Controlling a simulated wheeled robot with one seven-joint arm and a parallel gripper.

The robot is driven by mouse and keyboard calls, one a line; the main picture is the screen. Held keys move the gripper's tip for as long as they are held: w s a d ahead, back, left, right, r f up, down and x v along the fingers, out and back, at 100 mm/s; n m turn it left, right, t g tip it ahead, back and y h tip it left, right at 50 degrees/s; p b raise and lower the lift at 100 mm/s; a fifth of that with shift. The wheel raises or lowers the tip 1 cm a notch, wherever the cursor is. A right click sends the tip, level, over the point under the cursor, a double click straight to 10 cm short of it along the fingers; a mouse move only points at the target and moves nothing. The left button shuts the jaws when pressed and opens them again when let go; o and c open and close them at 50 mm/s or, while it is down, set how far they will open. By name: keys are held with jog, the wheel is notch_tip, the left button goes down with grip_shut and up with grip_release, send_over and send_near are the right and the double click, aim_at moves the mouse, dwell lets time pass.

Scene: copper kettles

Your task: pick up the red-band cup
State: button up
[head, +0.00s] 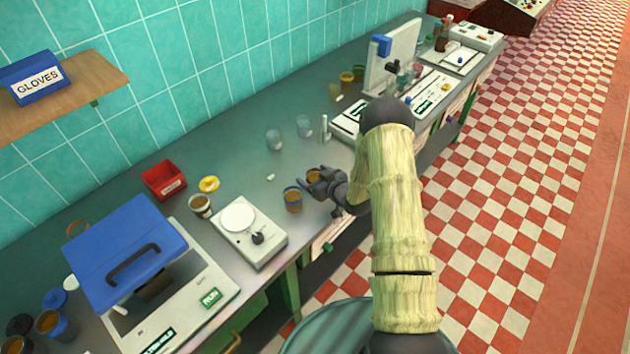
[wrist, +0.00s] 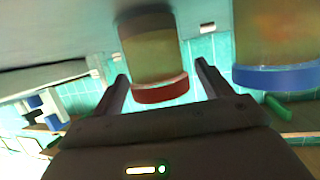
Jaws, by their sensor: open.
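The red-band cup (wrist: 158,55) is a see-through cup with amber contents and a red band, seen upside down in the wrist view. It stands between the two fingers of my open gripper (wrist: 163,72), with a gap showing on each side. In the head view the cup (head: 313,174) stands near the counter's front edge, partly hidden by my gripper (head: 313,184). A similar blue-band cup (wrist: 277,40) is just beside it in the wrist view. In the head view the blue-band cup (head: 293,201) is at the lower left of my gripper.
A white scale (head: 249,235) stands left of the blue-band cup. Two clear glasses (head: 273,139) are behind on the counter. A red bin (head: 164,180), a yellow lid (head: 209,184) and a blue-lidded machine (head: 125,250) are further left. White equipment (head: 350,118) stands to the right.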

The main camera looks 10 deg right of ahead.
jog(key=shift+x, duration=0.8)
jog(key=c, duration=1.1)
jog(key=shift+r, duration=0.1)
notch_tip(320, 180, up, 10)
jog(key=b, duration=0.2)
jog(key=shift+b, duration=0.3)
